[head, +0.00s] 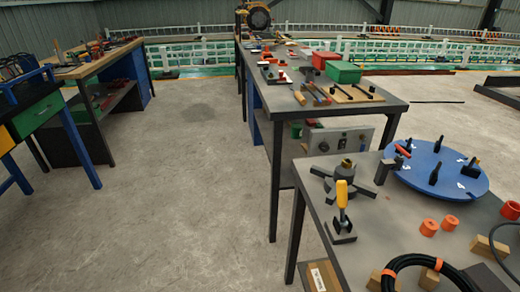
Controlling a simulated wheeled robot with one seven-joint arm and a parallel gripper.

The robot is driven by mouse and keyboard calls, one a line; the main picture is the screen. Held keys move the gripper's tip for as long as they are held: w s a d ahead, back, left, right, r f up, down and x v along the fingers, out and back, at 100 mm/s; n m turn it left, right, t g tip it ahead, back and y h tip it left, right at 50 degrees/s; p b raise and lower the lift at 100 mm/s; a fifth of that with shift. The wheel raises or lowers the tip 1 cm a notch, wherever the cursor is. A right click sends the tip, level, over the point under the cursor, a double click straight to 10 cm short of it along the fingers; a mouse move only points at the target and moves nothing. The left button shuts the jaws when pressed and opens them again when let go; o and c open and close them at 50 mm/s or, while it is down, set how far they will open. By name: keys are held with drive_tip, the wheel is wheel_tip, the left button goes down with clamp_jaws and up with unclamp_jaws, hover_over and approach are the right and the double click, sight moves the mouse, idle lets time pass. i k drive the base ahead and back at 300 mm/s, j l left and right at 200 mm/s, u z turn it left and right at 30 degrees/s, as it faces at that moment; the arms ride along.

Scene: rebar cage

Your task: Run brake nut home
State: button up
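My gripper and arm are not in view. No part can be named for sure as the brake nut. On the near bench (400,215) at the right, a dark hub with radiating arms (345,182) carries a small brass-coloured piece (347,163) on top. That piece may be a nut; its thread and seating are too small to tell. A yellow upright handle (341,193) on a dark base stands just in front of the hub and partly hides it.
A blue numbered disc (440,170) with black upright pieces lies right of the hub. Orange rings (429,227), wooden blocks (488,247) and a black hose (410,262) lie nearer. A long bench (385,107) stands behind. The floor (175,200) left of the benches is clear.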

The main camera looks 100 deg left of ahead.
sight(346, 165)
drive_tip(key=u, duration=1.8)
drive_tip(key=i+j, duration=0.15)
drive_tip(key=j, duration=0.2)
drive_tip(key=i+j+z, duration=0.15)
drive_tip(key=j, duration=0.25)
drive_tip(key=i+l, duration=0.4)
